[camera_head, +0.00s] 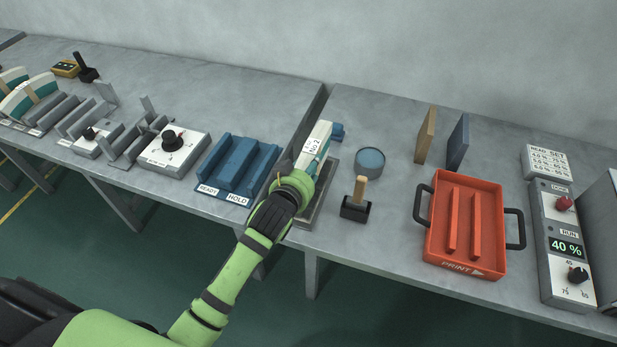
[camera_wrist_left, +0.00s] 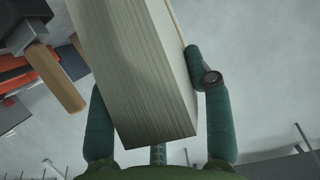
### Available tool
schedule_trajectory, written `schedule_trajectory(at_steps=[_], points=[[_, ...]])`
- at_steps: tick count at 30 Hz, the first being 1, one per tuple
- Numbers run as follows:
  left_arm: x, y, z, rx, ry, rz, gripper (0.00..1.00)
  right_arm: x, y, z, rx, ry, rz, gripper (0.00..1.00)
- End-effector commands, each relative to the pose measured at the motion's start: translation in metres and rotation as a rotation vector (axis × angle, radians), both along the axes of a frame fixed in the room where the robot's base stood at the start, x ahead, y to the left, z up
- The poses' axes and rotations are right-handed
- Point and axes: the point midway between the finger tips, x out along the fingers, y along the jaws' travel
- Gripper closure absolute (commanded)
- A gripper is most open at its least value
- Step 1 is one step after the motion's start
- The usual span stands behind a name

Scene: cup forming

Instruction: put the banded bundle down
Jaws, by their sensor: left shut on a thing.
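The banded bundle (camera_head: 318,140) is a pale stack of sheets with a teal part and a label reading No 2. My left gripper (camera_head: 300,172) is shut on it and holds it tilted above a grey plate (camera_head: 312,212) near the front edge of the table. In the left wrist view the bundle (camera_wrist_left: 135,75) shows its sheet edges between two green fingers (camera_wrist_left: 150,85). My gripper hides the bundle's near end in the head view, and I cannot tell if the bundle touches the plate. My right gripper is not in view.
A blue slotted rack (camera_head: 241,168) labelled READY and HOLD stands left of the plate. A gap separates the two tables.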

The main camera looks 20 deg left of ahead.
Motion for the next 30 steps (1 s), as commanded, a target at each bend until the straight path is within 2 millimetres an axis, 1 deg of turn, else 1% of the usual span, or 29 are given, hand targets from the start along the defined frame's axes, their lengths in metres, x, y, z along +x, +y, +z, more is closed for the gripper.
schedule_trajectory(at_steps=[2,5,9,12,25,26,27,30], points=[[0.005,-0.001,0.001,-0.001,-0.008,-0.001,1.00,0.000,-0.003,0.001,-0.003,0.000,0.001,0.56],[0.006,-0.001,-0.006,0.000,-0.006,-0.001,1.00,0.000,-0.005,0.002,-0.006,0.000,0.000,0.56],[0.006,-0.001,-0.026,0.000,-0.003,-0.001,1.00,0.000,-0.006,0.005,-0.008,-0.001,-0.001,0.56],[0.006,-0.001,-0.037,-0.001,-0.006,-0.001,1.00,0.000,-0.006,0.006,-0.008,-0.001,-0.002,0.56],[0.006,-0.001,-0.044,-0.002,-0.007,-0.001,1.00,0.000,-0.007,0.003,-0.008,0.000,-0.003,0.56],[0.004,0.000,-0.046,0.000,0.000,-0.001,0.38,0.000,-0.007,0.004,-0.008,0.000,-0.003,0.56],[0.004,0.000,-0.046,0.000,0.001,-0.001,0.26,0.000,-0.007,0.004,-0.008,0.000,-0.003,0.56],[0.004,0.000,-0.046,0.000,0.001,-0.001,0.26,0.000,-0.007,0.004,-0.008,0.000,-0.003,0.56]])
